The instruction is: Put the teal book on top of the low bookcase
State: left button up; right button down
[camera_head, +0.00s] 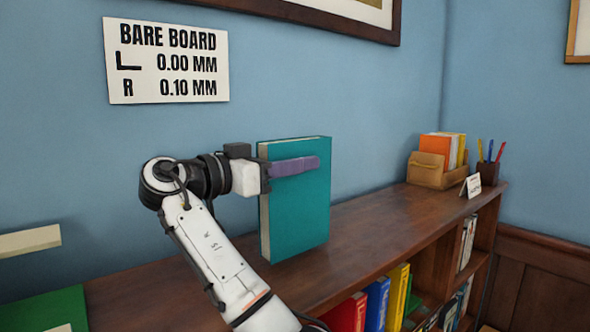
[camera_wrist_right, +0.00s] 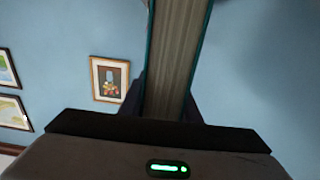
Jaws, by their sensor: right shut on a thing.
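The teal book (camera_head: 298,215) stands upright in my right gripper (camera_head: 292,167), with a purple finger across its upper cover. My right gripper is shut on it. In the right wrist view the book's pale page edges (camera_wrist_right: 175,60) run up between the fingers. The low bookcase's dark wood top (camera_head: 375,225) lies under and behind the book. The book's lower edge appears at or just above this top; I cannot tell whether it touches. My left gripper is not in view.
A tan holder (camera_head: 428,172) with orange and yellow items, a small white card (camera_head: 471,186) and a pen cup (camera_head: 488,172) stand at the top's far right end. Colored books (camera_head: 377,303) fill the shelf below. The top between holder and teal book is clear.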

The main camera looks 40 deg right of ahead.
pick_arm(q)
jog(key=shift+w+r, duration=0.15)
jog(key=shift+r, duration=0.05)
pick_arm(e)
jog(key=shift+f, duration=0.6)
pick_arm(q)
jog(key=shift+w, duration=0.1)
pick_arm(e)
jog(key=shift+f, duration=0.15)
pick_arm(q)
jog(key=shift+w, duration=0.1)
pick_arm(e)
jog(key=c, duration=1.3)
grip_release()
jog(key=shift+f, duration=0.1)
jog(key=shift+c, duration=0.2)
pick_arm(q)
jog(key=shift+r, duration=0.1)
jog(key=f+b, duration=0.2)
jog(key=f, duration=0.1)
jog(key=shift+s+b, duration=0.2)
jog(key=shift+b, duration=0.2)
pick_arm(e)
jog(key=a, duration=1.2)
jog(key=shift+s, duration=0.45)
